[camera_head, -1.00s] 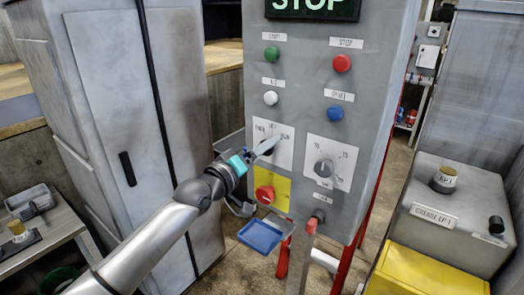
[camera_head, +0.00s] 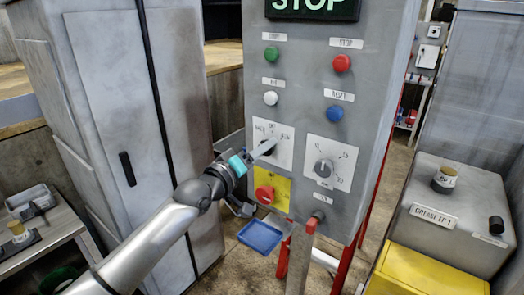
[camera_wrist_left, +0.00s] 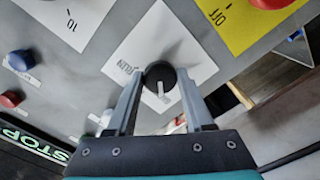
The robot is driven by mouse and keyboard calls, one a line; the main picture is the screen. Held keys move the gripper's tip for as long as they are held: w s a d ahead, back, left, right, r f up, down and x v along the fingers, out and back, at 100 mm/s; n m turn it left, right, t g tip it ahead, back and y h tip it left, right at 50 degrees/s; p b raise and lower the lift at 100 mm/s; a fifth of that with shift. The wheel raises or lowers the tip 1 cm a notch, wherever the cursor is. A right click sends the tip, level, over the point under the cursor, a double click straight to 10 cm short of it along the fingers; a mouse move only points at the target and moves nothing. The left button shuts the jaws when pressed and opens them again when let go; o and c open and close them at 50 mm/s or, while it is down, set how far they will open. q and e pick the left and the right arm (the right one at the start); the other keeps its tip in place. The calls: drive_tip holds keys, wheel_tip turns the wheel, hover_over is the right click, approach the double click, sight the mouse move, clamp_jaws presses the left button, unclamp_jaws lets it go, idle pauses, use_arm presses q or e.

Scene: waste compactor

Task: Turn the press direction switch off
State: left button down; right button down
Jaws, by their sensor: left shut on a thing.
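The press direction switch is a black round knob (camera_wrist_left: 160,74) with a white pointer line, on a white label plate (camera_head: 285,155) on the grey control panel. In the left wrist view my left gripper (camera_wrist_left: 160,82) has one finger on each side of the knob and is shut on it. The pointer line aims toward my gripper's palm, between the "RUN" label and another label mostly covered by a finger. The plate's middle label is hidden by my gripper in that view. My right gripper is out of view.
A red knob on a yellow plate (camera_head: 281,181) sits just below the switch. A dial (camera_head: 323,168) is to its right. Green (camera_head: 272,54), red (camera_head: 342,63), white (camera_head: 270,98) and blue (camera_head: 334,113) buttons are above. A blue tray (camera_head: 260,236) is below.

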use_arm(q)
drive_tip(key=shift+m, duration=0.4)
drive_tip(key=m, duration=0.9)
idle(0.4)
drive_tip(key=shift+c, duration=1.5)
unclamp_jaws()
drive_tip(key=shift+s+a, duration=0.1)
drive_tip(key=b+v, duration=0.1)
drive_tip(key=v, duration=1.4)
